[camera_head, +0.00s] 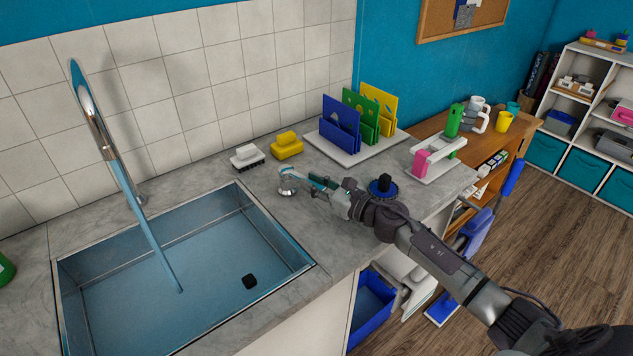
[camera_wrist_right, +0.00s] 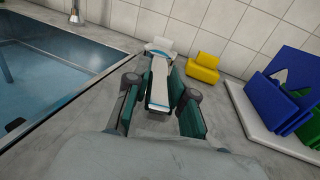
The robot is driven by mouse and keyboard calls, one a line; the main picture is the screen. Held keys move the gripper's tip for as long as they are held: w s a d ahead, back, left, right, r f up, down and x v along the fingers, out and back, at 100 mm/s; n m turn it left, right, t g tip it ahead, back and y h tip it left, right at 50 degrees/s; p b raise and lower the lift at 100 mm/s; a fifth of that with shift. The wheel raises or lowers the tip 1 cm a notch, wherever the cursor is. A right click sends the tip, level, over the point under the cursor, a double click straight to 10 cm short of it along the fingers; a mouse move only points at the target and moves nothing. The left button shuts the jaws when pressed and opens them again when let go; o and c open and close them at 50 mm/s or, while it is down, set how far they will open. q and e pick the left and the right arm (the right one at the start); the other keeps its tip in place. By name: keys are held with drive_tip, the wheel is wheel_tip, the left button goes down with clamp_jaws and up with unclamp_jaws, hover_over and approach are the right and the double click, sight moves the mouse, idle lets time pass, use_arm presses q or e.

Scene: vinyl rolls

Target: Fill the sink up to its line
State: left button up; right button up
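The sink (camera_head: 283,237) holds blue, clear-looking water (camera_head: 150,315). The chrome tap (camera_head: 93,120) arches over it, and a blue stream (camera_head: 150,240) runs from its spout into the basin. I cannot tell the fill line apart from the wall edges. A tap lever with a round metal base (camera_head: 287,176) stands on the counter right of the sink; it also shows in the right wrist view (camera_wrist_right: 158,85). My right gripper (camera_head: 318,186) has its fingers either side of the lever, with a small gap visible. My left gripper is out of view.
A black square piece (camera_head: 249,281) shows in the basin. A rack of coloured boards (camera_head: 342,130) and a round blue brush (camera_head: 384,188) stand to the right.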

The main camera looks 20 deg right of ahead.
drive_tip(key=o, duration=0.4)
drive_tip(key=shift+c, duration=0.2)
drive_tip(key=v, duration=1.2)
